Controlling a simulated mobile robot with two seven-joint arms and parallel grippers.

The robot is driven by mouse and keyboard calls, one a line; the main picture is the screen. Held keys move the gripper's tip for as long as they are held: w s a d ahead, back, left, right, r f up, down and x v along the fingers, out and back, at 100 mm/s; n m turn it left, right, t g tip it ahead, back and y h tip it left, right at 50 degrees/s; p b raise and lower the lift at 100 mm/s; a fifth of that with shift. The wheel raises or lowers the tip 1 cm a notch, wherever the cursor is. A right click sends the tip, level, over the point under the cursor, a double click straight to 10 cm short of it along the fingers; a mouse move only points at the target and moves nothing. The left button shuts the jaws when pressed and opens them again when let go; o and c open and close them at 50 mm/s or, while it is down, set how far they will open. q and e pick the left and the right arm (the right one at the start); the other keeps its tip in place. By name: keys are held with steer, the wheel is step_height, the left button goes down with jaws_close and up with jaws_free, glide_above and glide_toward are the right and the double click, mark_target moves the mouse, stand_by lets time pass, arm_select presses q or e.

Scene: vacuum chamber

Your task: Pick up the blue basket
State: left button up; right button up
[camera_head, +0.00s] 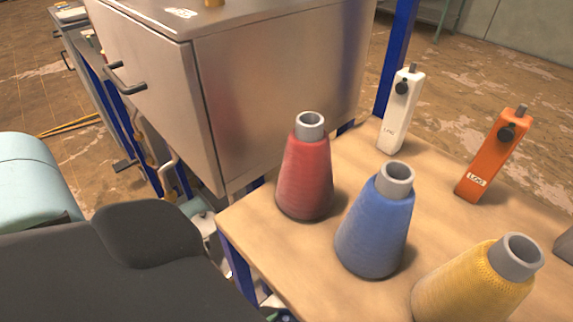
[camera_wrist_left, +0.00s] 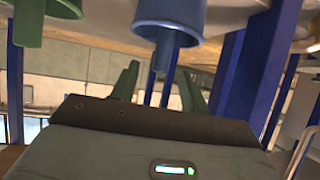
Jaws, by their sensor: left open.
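No blue basket can be made out for certain. In the left wrist view a blue rounded object (camera_wrist_left: 170,22) with a narrower lower end hangs into the top of the picture; I cannot tell whether it is the basket. In the head view a blue cone-shaped spool (camera_head: 374,232) with a grey top stands upright on a wooden table (camera_head: 262,222). My left gripper and my right gripper are not seen in the head view.
A red spool (camera_head: 305,170) and a yellow spool (camera_head: 465,288) flank the blue one. A white device (camera_head: 398,115) and an orange device (camera_head: 492,155) stand behind. A metal cabinet (camera_head: 275,85) adjoins the table. A green object (camera_wrist_left: 32,22) is left of the blue one.

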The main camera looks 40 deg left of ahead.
arm_select(q)
steer(key=shift+w+f, duration=0.25)
steer(key=shift+w, duration=0.1)
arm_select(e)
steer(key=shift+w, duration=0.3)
arm_select(q)
jaws_close()
steer(key=shift+r, duration=0.1)
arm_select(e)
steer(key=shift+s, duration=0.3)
arm_select(q)
steer(key=shift+r, duration=0.1)
